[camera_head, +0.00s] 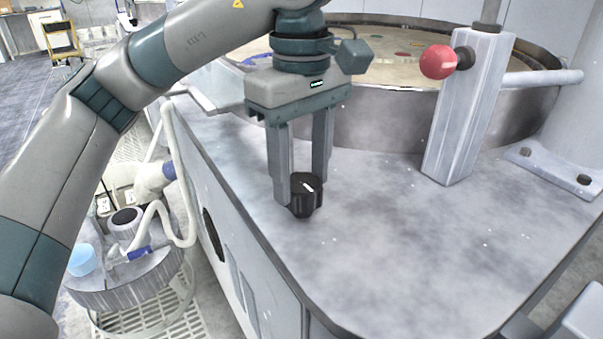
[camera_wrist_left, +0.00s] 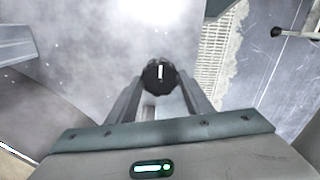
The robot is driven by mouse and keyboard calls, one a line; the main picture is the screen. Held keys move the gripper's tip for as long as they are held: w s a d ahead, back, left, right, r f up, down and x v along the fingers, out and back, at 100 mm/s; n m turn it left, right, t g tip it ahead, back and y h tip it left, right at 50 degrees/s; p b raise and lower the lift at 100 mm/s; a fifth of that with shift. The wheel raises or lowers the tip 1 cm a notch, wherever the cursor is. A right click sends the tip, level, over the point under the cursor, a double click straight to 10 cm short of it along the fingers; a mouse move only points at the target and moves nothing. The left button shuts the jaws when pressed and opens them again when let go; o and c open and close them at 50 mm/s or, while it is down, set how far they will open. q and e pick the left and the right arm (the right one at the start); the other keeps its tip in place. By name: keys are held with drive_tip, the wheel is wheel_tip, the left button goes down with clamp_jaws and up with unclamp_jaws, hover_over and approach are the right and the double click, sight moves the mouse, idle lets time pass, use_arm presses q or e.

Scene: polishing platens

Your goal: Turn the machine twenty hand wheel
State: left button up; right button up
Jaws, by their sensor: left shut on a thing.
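The hand wheel (camera_head: 306,197) is a small black knob with a white mark on its top. It stands on the grey machine top (camera_head: 390,250), near its left edge. My left gripper (camera_head: 304,190) points down from above, its two fingers on either side of the knob and shut on it. In the left wrist view the knob (camera_wrist_left: 160,74) sits between the fingertips, its white mark running up and down the picture. My right gripper is not in view.
Behind stands a round platen basin (camera_head: 385,120) with a metal rim. A grey post (camera_head: 465,110) with a red ball (camera_head: 438,62) rises right of my gripper. A round cart (camera_head: 130,285) with a blue cup (camera_head: 82,260) is at lower left. The machine top right of the knob is clear.

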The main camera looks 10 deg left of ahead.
sight(302, 182)
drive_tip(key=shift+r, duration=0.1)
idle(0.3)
use_arm(q)
drive_tip(key=o, duration=1)
drive_tip(key=shift+o, duration=0.2)
drive_tip(key=shift+r, duration=0.1)
wheel_tip(302, 182, up, 17)
drive_tip(key=p, duration=0.3)
drive_tip(key=shift+r, duration=0.15)
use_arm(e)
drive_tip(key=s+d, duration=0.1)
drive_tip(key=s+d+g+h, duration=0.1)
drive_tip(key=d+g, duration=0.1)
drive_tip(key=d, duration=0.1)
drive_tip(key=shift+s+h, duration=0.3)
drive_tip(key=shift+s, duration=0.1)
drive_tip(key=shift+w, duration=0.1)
